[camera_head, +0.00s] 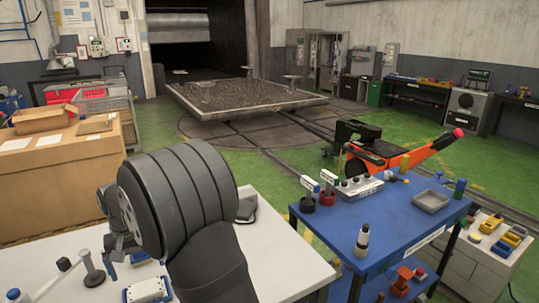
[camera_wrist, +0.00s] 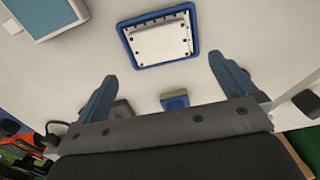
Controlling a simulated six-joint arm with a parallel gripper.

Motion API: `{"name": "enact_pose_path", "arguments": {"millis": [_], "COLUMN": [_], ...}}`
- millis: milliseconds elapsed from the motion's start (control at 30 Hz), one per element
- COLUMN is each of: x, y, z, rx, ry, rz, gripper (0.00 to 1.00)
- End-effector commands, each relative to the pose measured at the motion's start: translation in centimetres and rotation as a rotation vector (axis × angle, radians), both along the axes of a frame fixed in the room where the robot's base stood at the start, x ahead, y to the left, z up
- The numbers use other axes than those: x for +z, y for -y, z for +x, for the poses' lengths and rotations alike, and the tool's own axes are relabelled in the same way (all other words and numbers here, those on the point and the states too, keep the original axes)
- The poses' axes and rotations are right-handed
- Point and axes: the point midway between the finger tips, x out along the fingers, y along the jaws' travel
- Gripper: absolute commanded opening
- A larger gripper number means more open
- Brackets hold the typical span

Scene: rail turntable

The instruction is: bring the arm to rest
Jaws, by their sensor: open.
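My gripper (camera_head: 118,250) is at the left end of my dark arm, low over the white table (camera_head: 285,255). A white cover plate in a blue frame (camera_wrist: 160,38) lies on the white surface beyond the fingertips. It also shows at the bottom of the head view (camera_head: 148,290). A small blue block with a tan top (camera_wrist: 174,100) lies nearer, between the fingers in the picture. My arm hides part of the table.
A grey post on a round base (camera_head: 92,268) stands at the table's left. A teal-topped box (camera_wrist: 45,14) is at the wrist view's upper left. A blue cart (camera_head: 400,225) with a bottle (camera_head: 362,240) and grey tray (camera_head: 430,201) stands right.

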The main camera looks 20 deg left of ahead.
Motion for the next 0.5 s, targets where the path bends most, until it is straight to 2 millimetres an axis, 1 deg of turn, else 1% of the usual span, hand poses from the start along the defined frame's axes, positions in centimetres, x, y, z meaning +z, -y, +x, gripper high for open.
{"name": "enact_pose_path", "arguments": {"millis": [33,100,300,433,500], "x": [-1.1,-2.6,-6.6,-8.9,-7.1], "y": [0.1,0.1,0.1,0.1,-0.1], "z": [0.0,0.0,0.0,0.0,0.0], "rx": [0.000,0.000,0.000,0.000,0.000], "ry": [-0.002,-0.002,-0.001,-0.001,0.004], "rz": [-0.004,-0.004,-0.003,-0.003,0.005], "gripper": [1.00,1.00,1.00,1.00,1.00]}}
